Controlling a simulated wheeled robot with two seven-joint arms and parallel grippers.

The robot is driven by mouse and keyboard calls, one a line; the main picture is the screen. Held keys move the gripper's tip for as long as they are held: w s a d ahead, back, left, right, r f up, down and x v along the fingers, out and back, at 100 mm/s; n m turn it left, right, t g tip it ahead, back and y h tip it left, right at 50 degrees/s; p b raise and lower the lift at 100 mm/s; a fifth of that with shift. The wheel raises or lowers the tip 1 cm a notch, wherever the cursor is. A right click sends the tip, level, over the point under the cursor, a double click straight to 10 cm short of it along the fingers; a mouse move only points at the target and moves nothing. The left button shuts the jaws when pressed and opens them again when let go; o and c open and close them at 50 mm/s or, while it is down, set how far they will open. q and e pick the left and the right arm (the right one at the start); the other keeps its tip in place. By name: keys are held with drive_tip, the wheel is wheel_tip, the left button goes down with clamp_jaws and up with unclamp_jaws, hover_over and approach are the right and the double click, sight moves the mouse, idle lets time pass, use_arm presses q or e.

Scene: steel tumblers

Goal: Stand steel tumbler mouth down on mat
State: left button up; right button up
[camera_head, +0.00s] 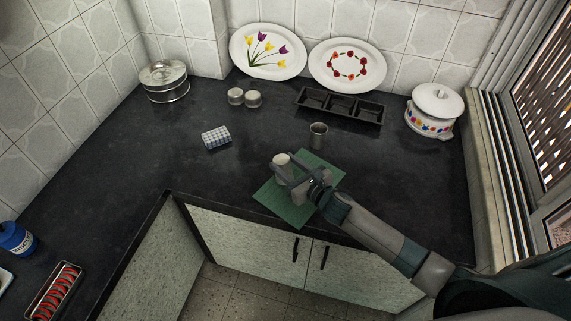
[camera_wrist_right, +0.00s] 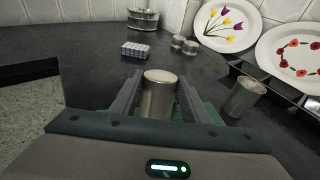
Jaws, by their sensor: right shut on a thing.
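My right gripper (camera_head: 286,169) is shut on a steel tumbler (camera_head: 281,160), one finger on each side of it. In the right wrist view the held tumbler (camera_wrist_right: 159,95) is upright between the fingers, its closed flat base up and its mouth down. It is over the far left part of the green mat (camera_head: 290,208). Its lower rim is hidden, so I cannot tell whether it touches the mat. A second steel tumbler (camera_head: 318,136) stands mouth up on the counter just behind the mat; it also shows in the wrist view (camera_wrist_right: 244,99). My left gripper is out of view.
Two short steel vessels (camera_head: 236,97) (camera_head: 253,100) stand at the back. A checkered block (camera_head: 216,138) lies left of the mat. A black divided tray (camera_head: 340,107), a white pot (camera_head: 434,110), a steel tin (camera_head: 165,82) and two plates (camera_head: 267,52) (camera_head: 347,66) are behind.

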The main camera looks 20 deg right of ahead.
drive_tip(key=shift+f+b, duration=0.35)
drive_tip(key=shift+f, duration=0.05)
drive_tip(key=o, duration=2)
drive_tip(key=shift+o, duration=0.2)
drive_tip(key=shift+r, duration=0.1)
wheel_tip(320, 180, up, 8)
drive_tip(key=p, duration=0.7)
drive_tip(key=shift+f, duration=0.25)
drive_tip(key=shift+r, duration=2.45)
